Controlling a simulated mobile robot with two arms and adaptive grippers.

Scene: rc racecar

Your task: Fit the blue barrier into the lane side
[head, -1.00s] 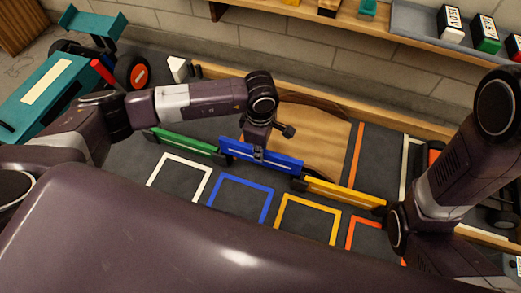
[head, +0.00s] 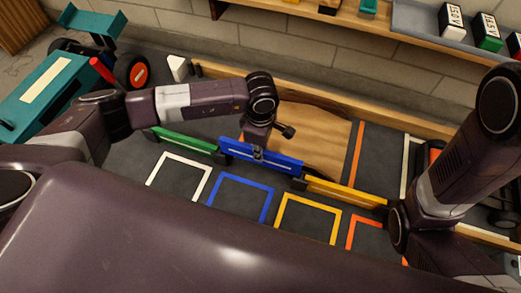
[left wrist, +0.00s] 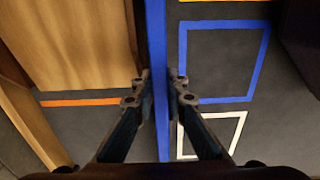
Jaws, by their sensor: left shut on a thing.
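The blue barrier (head: 285,161) is a long flat bar with a pale stripe. My left gripper (head: 259,153) is shut on it near its middle, from above. In the left wrist view the barrier (left wrist: 156,40) runs upright between the two fingers (left wrist: 160,92). It lines up in the lane side between the green barrier (head: 187,142) and the yellow barrier (head: 345,194), with dark posts near its ends. I cannot tell whether it is seated in them. My right arm is at the right; its gripper does not show.
White, blue (head: 240,179), yellow and orange outlined squares lie on the dark floor in front of the barriers. A wooden ramp (head: 320,135) stands behind the blue barrier. A teal racecar (head: 45,95) is at the left. A shelf runs along the back wall.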

